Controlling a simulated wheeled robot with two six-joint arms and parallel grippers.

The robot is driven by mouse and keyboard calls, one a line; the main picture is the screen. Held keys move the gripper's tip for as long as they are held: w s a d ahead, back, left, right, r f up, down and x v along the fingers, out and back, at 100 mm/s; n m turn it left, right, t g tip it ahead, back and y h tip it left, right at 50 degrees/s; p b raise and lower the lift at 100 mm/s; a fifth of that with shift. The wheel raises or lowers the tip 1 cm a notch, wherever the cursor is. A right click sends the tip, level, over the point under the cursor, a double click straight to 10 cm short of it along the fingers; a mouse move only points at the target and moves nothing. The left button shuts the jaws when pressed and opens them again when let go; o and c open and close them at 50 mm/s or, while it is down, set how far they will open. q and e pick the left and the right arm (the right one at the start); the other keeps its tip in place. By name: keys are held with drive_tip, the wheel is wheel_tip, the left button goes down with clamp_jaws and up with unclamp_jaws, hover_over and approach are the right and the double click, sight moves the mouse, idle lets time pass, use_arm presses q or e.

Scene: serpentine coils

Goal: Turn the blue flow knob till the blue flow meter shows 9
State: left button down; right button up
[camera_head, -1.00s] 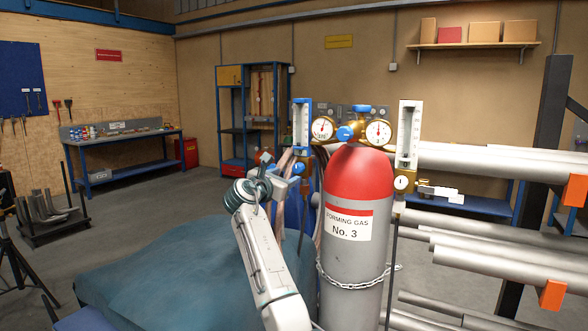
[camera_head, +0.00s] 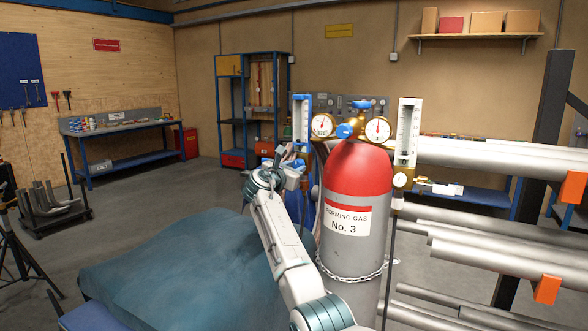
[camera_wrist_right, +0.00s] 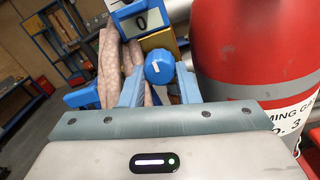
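The blue flow meter (camera_head: 301,118) stands upright left of the gas cylinder's gauges in the head view. In the right wrist view its readout (camera_wrist_right: 141,22) shows 0. The blue flow knob (camera_wrist_right: 159,67), with a white mark, sits below that readout. My right gripper (camera_wrist_right: 159,88) is open, with one blue finger on each side of the knob's lower part. A gap shows between the fingers and the knob; whether the tips reach around it I cannot tell. In the head view the right gripper (camera_head: 290,170) is just below the meter. My left gripper is not in view.
The red-topped grey cylinder (camera_head: 345,235) stands close right of my right arm, with a chain (camera_head: 352,281) around it. A white flow meter (camera_head: 406,130) is on its right side. Pinkish hoses (camera_wrist_right: 110,70) hang left of the knob. A teal-covered surface (camera_head: 185,270) lies left.

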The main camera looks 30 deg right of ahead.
drive_tip(key=m+b, duration=0.3)
drive_tip(key=m, duration=0.2)
drive_tip(key=m+b, duration=0.4)
drive_tip(key=m, duration=0.1)
drive_tip(key=shift+w+a+f, duration=0.1)
drive_tip(key=shift+w, duration=0.05)
drive_tip(key=shift+m+b, duration=1.1)
drive_tip(key=shift+m, duration=1)
drive_tip(key=o, duration=1)
drive_tip(key=shift+r, duration=0.2)
